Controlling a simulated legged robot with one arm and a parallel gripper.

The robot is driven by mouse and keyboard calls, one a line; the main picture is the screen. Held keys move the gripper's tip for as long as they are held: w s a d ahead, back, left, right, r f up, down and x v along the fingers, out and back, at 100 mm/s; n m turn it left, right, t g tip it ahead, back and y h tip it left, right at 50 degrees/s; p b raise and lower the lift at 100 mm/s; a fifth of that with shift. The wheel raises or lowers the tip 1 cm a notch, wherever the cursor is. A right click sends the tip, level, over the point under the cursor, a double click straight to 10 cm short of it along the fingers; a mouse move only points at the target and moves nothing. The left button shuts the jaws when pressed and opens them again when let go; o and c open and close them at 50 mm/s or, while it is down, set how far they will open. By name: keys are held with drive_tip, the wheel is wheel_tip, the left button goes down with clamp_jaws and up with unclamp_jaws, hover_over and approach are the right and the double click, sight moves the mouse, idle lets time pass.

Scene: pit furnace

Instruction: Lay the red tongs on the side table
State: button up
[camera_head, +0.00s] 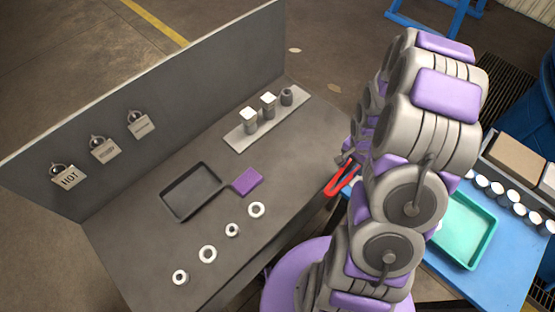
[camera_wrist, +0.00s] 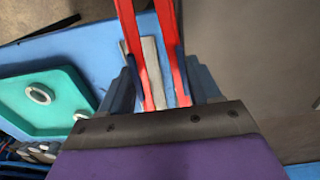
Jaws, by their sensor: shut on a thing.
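The red tongs (camera_head: 342,178) show beside my arm in the head view, near the right edge of the grey bench. In the wrist view the two red arms of the tongs (camera_wrist: 127,25) run up between the dark fingers of my gripper (camera_wrist: 163,78). My gripper is shut on the tongs. The blue side table (camera_head: 440,272) stands to the right of the bench. In the wrist view the tongs are over the blue table top (camera_wrist: 92,45), with a grey strip behind them. I cannot tell the height above it.
A teal tray (camera_head: 466,229) sits on the blue table, with a ring inside it in the wrist view. Several white-topped cylinders (camera_head: 497,188) line the table's far side.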

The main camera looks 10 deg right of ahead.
drive_tip(key=w+a, duration=0.1)
drive_tip(key=a, duration=0.1)
drive_tip(key=w+a, duration=0.2)
drive_tip(key=shift+w+a+f, duration=0.1)
drive_tip(key=shift+w, duration=0.1)
drive_tip(key=b, duration=0.2)
hover_over(310, 150)
drive_tip(key=shift+s+d+f, duration=0.1)
drive_tip(key=shift+d+f, duration=0.25)
drive_tip(key=shift+f, duration=0.25)
drive_tip(key=shift+a, duration=0.3)
drive_tip(key=shift+a+f, duration=0.2)
drive_tip(key=shift+f, duration=0.1)
wheel_tip(310, 150, down, 3)
drive_tip(key=shift+d+r, duration=0.1)
drive_tip(key=shift+d, duration=0.35)
drive_tip(key=o, duration=0.4)
drive_tip(key=shift+o, duration=1.2)
drive_tip(key=shift+a, duration=0.3)
